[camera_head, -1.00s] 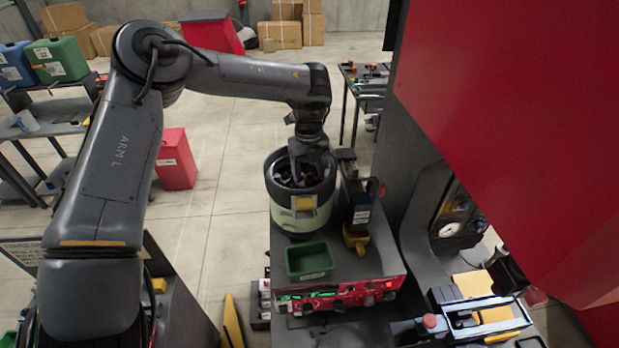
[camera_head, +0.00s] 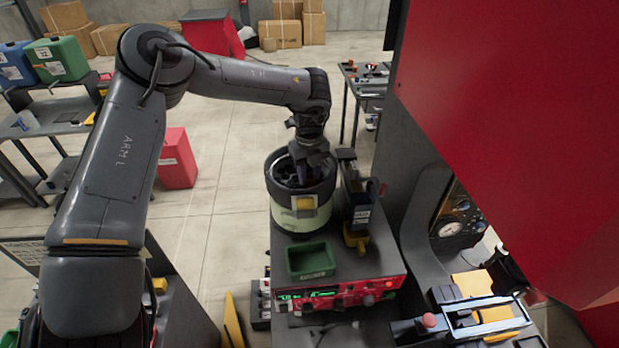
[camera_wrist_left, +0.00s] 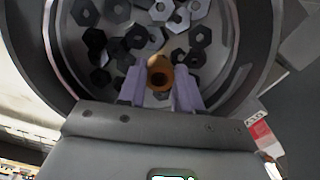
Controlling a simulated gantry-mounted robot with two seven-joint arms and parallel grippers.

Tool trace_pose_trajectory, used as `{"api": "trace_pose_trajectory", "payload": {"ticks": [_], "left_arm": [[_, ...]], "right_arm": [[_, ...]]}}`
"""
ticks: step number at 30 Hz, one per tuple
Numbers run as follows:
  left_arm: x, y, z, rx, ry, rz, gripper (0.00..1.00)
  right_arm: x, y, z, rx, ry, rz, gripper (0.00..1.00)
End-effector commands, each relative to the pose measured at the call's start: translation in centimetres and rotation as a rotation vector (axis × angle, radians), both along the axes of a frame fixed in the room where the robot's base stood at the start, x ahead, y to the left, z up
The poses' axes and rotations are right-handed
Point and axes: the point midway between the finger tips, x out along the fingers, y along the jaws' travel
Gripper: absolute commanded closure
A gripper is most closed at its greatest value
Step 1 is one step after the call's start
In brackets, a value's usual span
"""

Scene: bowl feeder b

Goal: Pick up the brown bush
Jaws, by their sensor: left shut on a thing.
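The brown bush (camera_wrist_left: 159,72) shows in the left wrist view as a short brown ring with a dark hole. It sits between the two pale fingers of my left gripper (camera_wrist_left: 160,88), which is shut on it. In the head view the left gripper (camera_head: 304,178) reaches down into the round bowl (camera_head: 325,192). The bush cannot be made out in the head view. My right gripper does not show clearly in any frame.
Several dark and grey hex nuts (camera_wrist_left: 115,47) lie in the bowl around the bush. A green bin (camera_head: 311,261) stands in front of the bowl. A dark upright unit (camera_head: 356,195) stands close on the bowl's right. A red panel (camera_head: 510,120) fills the upper right.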

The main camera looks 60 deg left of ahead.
Motion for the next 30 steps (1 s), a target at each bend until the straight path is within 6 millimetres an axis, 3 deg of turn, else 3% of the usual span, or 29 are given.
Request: {"api": "trace_pose_trajectory", "payload": {"ticks": [8, 18, 30], "left_arm": [[0.1, 0.0, 2.2, 0.003, -0.004, 0.000, 0.99], [0.1, 0.0, 7.9, 0.003, -0.003, 0.001, 0.99], [0.0, 0.0, 11.8, 0.000, 0.000, 0.001, 0.99]], "right_arm": [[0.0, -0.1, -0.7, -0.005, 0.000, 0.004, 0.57], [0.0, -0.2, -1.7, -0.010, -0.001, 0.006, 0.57], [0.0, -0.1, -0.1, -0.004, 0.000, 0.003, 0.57]]}}
